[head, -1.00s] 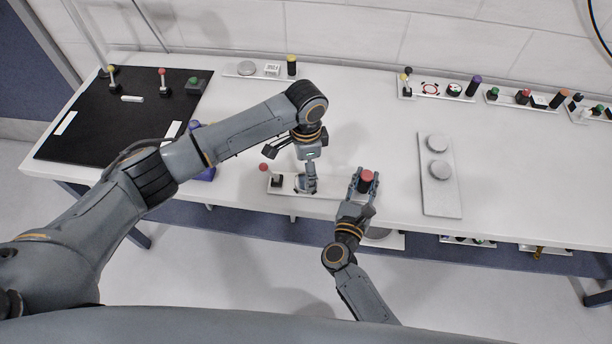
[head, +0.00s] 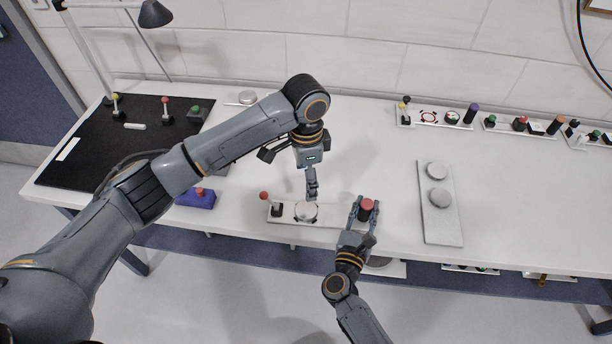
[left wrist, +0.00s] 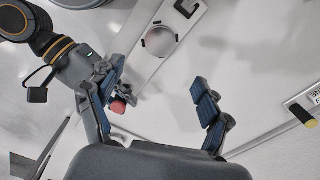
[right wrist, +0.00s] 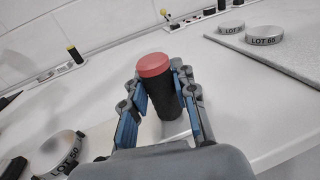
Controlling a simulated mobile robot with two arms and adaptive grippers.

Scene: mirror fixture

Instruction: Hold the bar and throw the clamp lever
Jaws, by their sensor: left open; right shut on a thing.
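A long white bar (head: 332,214) lies along the table's front edge. On it are a lever with a red ball (head: 264,196), a black block (head: 277,209) and a round silver disc (head: 306,211); the disc also shows in the left wrist view (left wrist: 160,40). A black post with a red cap (head: 367,204) stands upright at the bar's right end. My right gripper (head: 364,211) is shut on this post, with a finger on each side in the right wrist view (right wrist: 160,92). My left gripper (head: 313,194) is open and empty, just above the disc and apart from it.
A blue block with a red button (head: 197,197) and a black mat (head: 85,150) lie to the left. A white plate with two discs (head: 442,225) lies to the right. Several small fixtures (head: 435,117) line the back. The table's middle is clear.

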